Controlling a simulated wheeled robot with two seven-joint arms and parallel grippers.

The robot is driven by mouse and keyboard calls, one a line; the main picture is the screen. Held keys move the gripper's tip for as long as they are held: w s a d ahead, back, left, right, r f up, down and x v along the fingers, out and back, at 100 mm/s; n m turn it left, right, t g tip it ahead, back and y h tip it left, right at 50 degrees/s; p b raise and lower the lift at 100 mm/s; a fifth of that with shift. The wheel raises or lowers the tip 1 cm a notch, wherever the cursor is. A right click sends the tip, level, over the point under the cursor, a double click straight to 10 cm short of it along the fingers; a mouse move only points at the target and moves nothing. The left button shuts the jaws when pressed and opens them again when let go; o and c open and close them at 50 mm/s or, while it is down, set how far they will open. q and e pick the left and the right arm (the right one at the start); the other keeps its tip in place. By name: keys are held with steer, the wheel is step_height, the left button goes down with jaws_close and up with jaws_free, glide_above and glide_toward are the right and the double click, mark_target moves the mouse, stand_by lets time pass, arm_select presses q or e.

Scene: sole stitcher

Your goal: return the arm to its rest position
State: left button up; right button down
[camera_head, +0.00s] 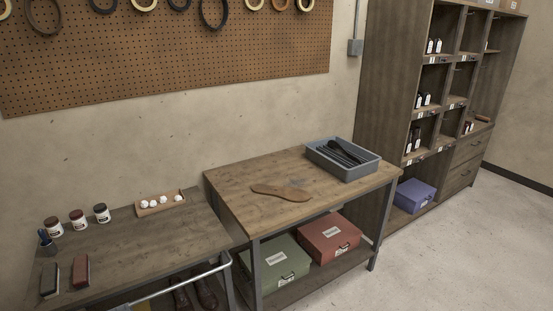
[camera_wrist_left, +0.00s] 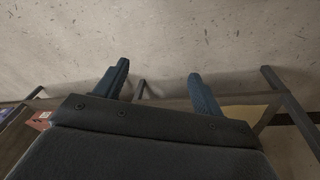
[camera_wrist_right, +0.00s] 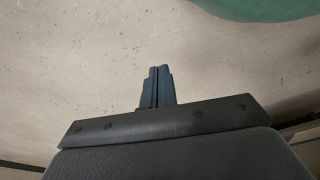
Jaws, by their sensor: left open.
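Neither of my arms shows in the head view. My left gripper (camera_wrist_left: 161,80) is in the left wrist view, its two dark blue fingers spread wide apart. It is open with nothing between the fingers, above pale speckled floor. My right gripper (camera_wrist_right: 159,74) is in the right wrist view, its two fingers pressed together. It is shut, and I see nothing held in it. Which arm the task means cannot be told from the frames.
A lower bench (camera_head: 130,243) with jars (camera_head: 78,219) stands left, a shelf unit (camera_head: 388,100) right. A green shape (camera_wrist_right: 265,8) shows in the right wrist view.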

arm_select(q)
steer(key=s+d+f+m, duration=0.1)
steer(key=s+f, duration=0.3)
steer(key=s, duration=0.4)
steer(key=s+d+f+m, duration=0.1)
steer(key=s+d+f, duration=0.3)
steer(key=s, duration=0.4)
steer(key=s+d+f+m, duration=0.1)
steer(key=s+d+f, duration=0.2)
steer(key=s+f, duration=0.3)
steer(key=shift+s+y, duration=0.3)
steer(key=shift+s, duration=0.65)
arm_select(e)
steer(key=shift+w+a+r, duration=0.75)
steer(key=shift+r, duration=0.1)
arm_select(q)
steer(key=shift+d, duration=0.1)
